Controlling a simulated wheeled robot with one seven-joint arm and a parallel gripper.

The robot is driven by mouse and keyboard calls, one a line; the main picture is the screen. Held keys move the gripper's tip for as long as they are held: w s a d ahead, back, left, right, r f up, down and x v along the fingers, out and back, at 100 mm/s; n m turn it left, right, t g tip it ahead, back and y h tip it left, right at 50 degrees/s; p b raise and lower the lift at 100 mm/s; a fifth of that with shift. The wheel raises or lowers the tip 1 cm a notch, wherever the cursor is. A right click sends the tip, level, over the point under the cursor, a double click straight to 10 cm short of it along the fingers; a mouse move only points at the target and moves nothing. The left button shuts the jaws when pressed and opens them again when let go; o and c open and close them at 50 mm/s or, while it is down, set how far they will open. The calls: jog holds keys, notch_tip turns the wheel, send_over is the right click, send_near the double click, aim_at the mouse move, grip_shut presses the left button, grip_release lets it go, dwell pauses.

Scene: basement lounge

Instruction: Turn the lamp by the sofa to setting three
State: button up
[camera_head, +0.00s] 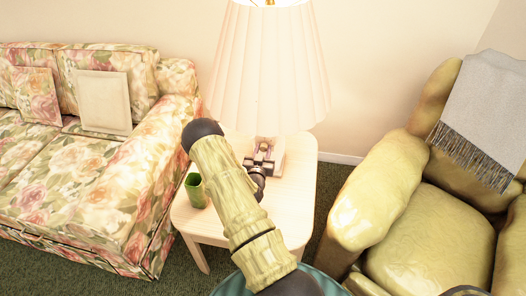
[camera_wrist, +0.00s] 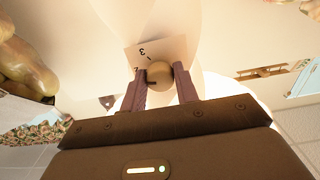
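The lamp (camera_head: 268,70) has a lit, pleated cream shade and stands on a pale side table by the sofa. In the wrist view, a round brown knob (camera_wrist: 159,74) sits in front of a pale dial plate (camera_wrist: 165,48). An upside-down 3 and a short tick show on the plate above the knob; another mark at its left is partly hidden. My gripper (camera_wrist: 160,80) has a finger against each side of the knob and appears shut on it. In the head view my gripper (camera_head: 264,161) is below the shade, and my arm hides part of the lamp base.
A floral sofa (camera_head: 90,185) is at the left. A yellow-green armchair (camera_head: 425,235) with a grey throw (camera_head: 487,105) is at the right. The wall is close behind.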

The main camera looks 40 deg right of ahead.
jog(key=shift+m, duration=0.4)
jog(key=m+b, duration=0.3)
jog(key=m, duration=0.1)
jog(key=shift+f, duration=0.15)
jog(key=m+b, duration=0.3)
jog(key=m, duration=0.2)
dwell(0.4)
jog(key=o, duration=1)
jog(key=shift+a, duration=0.1)
jog(key=v, duration=1.7)
jog(key=shift+s+a+b, duration=0.1)
jog(key=shift+s+b, duration=0.05)
jog(key=shift+b, duration=0.15)
